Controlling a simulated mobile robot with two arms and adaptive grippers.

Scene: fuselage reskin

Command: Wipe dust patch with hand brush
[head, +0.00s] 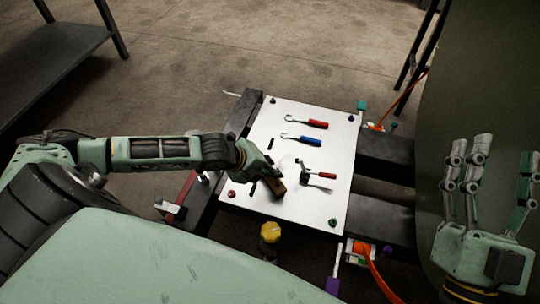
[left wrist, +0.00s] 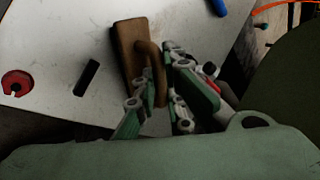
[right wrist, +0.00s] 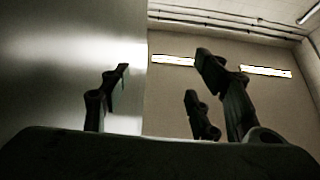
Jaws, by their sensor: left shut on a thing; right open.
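The hand brush is a brown wooden block with a curved handle (left wrist: 128,52); it also shows in the head view (head: 277,188) on or just above the white panel (head: 330,205). My left gripper (head: 272,178) is shut on the brush handle, with its fingers around it in the left wrist view (left wrist: 160,92). I cannot tell whether the bristles touch the panel. A faint greyish patch (head: 285,163) beside the gripper may be the dust; the gripper partly hides that area. My right gripper (head: 493,160) is open and empty at the right, fingers pointing up, away from the panel.
A red-handled tool (head: 315,124), a blue-handled tool (head: 303,138) and a hammer-like tool with a red grip (head: 318,174) lie on the panel. Dark beams support the panel. A large dark green curved surface (head: 480,70) is at the right.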

